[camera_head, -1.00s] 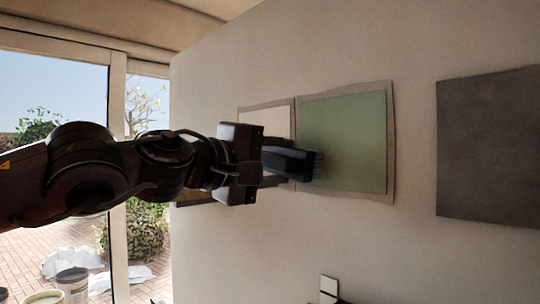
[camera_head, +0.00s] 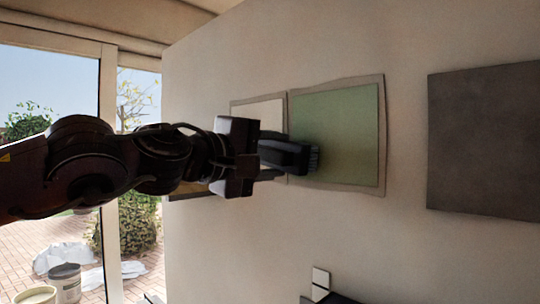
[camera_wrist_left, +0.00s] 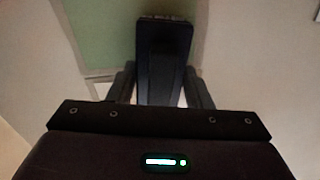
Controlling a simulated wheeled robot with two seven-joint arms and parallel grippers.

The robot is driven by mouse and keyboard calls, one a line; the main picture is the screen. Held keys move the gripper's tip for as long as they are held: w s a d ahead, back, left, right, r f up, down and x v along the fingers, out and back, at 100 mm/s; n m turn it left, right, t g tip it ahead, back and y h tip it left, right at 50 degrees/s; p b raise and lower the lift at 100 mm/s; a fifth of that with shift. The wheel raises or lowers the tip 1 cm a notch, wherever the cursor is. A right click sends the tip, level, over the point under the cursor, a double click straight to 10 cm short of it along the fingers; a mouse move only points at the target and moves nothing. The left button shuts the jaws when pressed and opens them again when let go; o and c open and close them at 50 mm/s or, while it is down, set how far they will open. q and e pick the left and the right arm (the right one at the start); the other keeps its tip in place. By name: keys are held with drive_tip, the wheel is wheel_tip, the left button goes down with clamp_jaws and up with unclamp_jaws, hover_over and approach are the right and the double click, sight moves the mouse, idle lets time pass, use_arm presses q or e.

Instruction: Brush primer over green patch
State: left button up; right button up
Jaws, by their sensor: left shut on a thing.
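The green patch (camera_head: 350,125) is a pale green square inside a rough grey-beige border on the wall; it also shows in the left wrist view (camera_wrist_left: 100,30). My left gripper (camera_head: 262,156) is shut on a dark brush (camera_head: 287,156), whose bristle end lies over the left edge of the green patch, below its mid-height. I cannot tell whether the bristles touch the wall. In the left wrist view the brush (camera_wrist_left: 163,60) sticks out between the two dark fingers (camera_wrist_left: 163,88). My right gripper is not in view.
A white panel (camera_head: 262,112) is left of the green patch, partly behind the gripper. A dark grey square (camera_head: 485,140) is on the wall at right. Buckets (camera_head: 65,283) stand at lower left. A small white-and-dark object (camera_head: 320,283) shows at the bottom.

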use_arm(q)
drive_tip(key=shift+w+d, duration=0.3)
drive_tip(key=shift+d, duration=0.1)
